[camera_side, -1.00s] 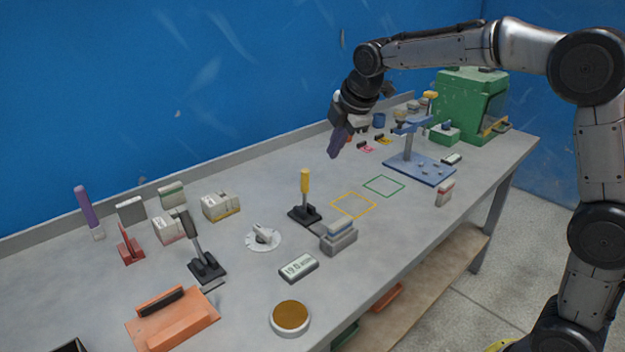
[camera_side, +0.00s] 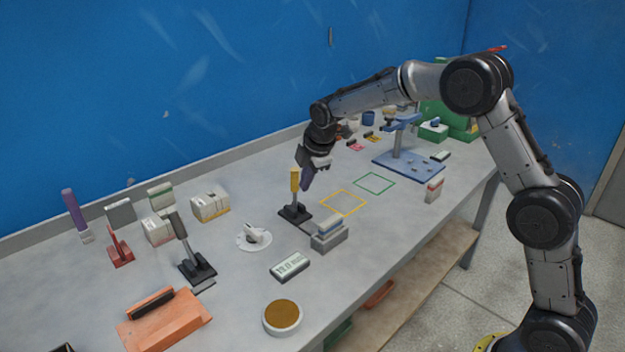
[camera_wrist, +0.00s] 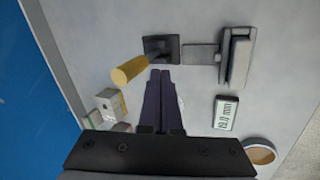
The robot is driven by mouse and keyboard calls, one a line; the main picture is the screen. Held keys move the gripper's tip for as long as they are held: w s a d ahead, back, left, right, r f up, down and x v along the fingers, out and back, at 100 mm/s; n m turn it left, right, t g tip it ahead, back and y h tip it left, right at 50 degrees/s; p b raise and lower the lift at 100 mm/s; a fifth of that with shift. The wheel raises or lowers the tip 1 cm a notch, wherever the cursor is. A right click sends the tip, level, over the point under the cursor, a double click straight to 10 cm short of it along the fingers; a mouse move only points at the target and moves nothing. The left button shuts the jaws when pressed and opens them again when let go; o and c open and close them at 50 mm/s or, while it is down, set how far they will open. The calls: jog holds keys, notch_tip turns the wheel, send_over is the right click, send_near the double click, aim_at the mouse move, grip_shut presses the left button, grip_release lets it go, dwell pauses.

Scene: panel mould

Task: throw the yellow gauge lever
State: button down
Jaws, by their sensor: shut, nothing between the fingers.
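The yellow gauge lever (camera_side: 295,181) stands upright on a small black base (camera_side: 294,212) in the middle of the bench in the side view. In the wrist view its yellow handle (camera_wrist: 130,70) leans toward the lower left from the black base (camera_wrist: 161,49). My gripper (camera_side: 306,186) is shut and empty, with its dark purple fingers pointing down just right of the handle in the side view. In the wrist view the shut fingertips (camera_wrist: 160,74) lie just right of the handle. I cannot tell whether they touch it.
A grey block fixture (camera_side: 329,236) and a digital readout (camera_side: 289,266) showing 19.0 stand in front of the lever. A white dial (camera_side: 254,237) is to its left, with a black-handled lever (camera_side: 180,228) beyond. Yellow (camera_side: 343,191) and green (camera_side: 374,174) outlined squares to the right are empty.

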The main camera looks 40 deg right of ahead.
aim_at(291, 169)
jog(key=shift+w+d, duration=0.15)
jog(key=shift+w, duration=0.65)
jog(key=shift+w, duration=0.1)
jog(key=shift+w+r, duration=0.2)
jog(key=shift+w, duration=0.8)
jog(key=shift+w+r, duration=0.15)
jog(key=shift+w, duration=0.85)
jog(key=shift+w+f, duration=0.15)
jog(key=shift+w, duration=0.7)
jog(key=shift+w+f, duration=0.1)
jog(key=shift+w, duration=0.7)
